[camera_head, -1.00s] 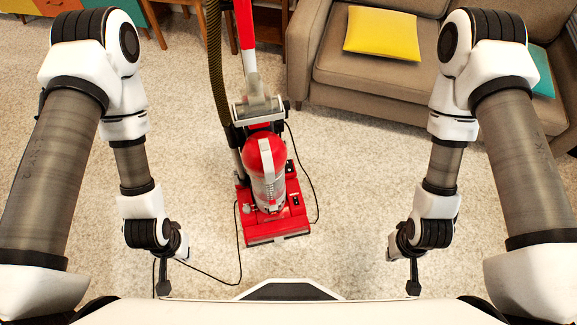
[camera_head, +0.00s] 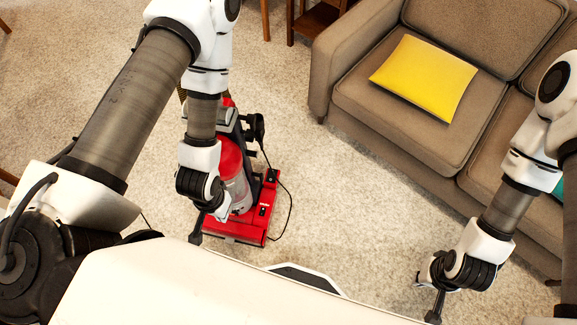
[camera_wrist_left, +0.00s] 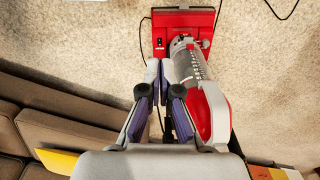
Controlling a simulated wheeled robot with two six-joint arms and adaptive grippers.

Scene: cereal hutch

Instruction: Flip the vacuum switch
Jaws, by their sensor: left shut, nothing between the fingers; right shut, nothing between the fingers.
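The red upright vacuum (camera_head: 233,165) stands on the carpet, partly hidden behind my left arm in the head view. Its red floor head (camera_head: 235,232) carries a small black switch (camera_head: 263,211) on the right side. In the left wrist view the vacuum (camera_wrist_left: 192,75) is upside down, with the switch (camera_wrist_left: 159,43) on its red head. My left gripper (camera_head: 196,236) is shut and empty, in front of the vacuum in the head view. Its fingertips (camera_wrist_left: 159,66) show just below the switch in the wrist view, apparently apart from it. My right gripper (camera_head: 434,315) is shut and empty, away from the vacuum.
A brown sofa (camera_head: 345,92) with a yellow cushion (camera_head: 424,78) stands at the right. A black cord (camera_head: 290,205) lies on the carpet beside the vacuum. Open carpet (camera_head: 345,215) lies between the vacuum and the sofa.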

